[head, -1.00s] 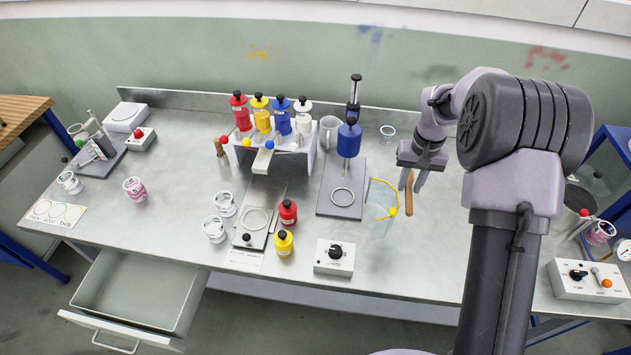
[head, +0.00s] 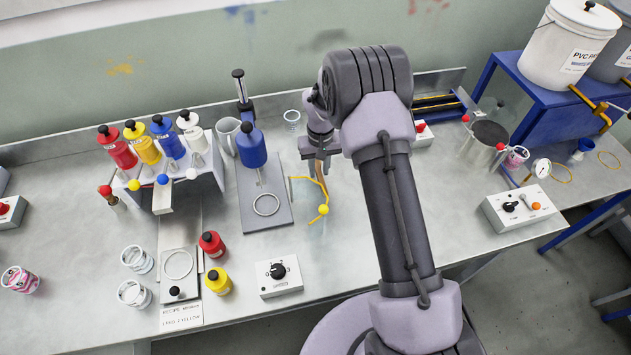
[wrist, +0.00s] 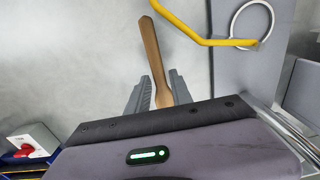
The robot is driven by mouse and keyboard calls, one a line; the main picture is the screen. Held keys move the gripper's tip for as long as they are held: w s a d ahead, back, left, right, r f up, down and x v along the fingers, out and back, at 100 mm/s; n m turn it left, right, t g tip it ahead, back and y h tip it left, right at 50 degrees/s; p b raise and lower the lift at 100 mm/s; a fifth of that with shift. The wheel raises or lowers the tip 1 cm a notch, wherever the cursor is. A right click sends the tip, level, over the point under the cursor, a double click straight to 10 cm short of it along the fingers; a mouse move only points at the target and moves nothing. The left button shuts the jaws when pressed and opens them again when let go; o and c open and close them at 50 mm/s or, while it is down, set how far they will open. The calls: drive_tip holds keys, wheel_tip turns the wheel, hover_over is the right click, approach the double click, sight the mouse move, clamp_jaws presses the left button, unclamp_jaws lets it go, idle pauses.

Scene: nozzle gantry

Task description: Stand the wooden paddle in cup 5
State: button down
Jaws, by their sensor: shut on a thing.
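My gripper (head: 320,158) is shut on the wooden paddle (wrist: 153,55); in the wrist view the fingers (wrist: 157,92) close on either side of its lower part. In the head view the paddle (head: 321,178) hangs below the gripper, over the back of the bench, partly hidden by my arm. Two white cups (head: 137,259) (head: 134,293) stand at the front left. A pink-stained cup (head: 20,280) is at the far left, another (head: 516,157) at the right, and a clear cup (head: 292,120) at the back. I cannot read which is cup 5.
A yellow bent rod (head: 312,190) stands just beside the paddle; it also shows in the wrist view (wrist: 200,38). A blue-topped stand (head: 264,215) and a bottle rack (head: 180,180) are to the left. A dial box (head: 279,275) sits in front.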

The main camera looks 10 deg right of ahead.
sight(319, 180)
wheel_tip(319, 180, down, 5)
drive_tip(key=shift+f+b, duration=0.15)
drive_tip(key=shift+b, duration=0.2)
drive_tip(key=shift+s, duration=0.1)
drive_tip(key=shift+f, duration=0.2)
drive_tip(key=c, duration=1.1)
unclamp_jaws()
drive_tip(key=shift+c, duration=0.2)
drive_tip(key=shift+r, duration=0.1)
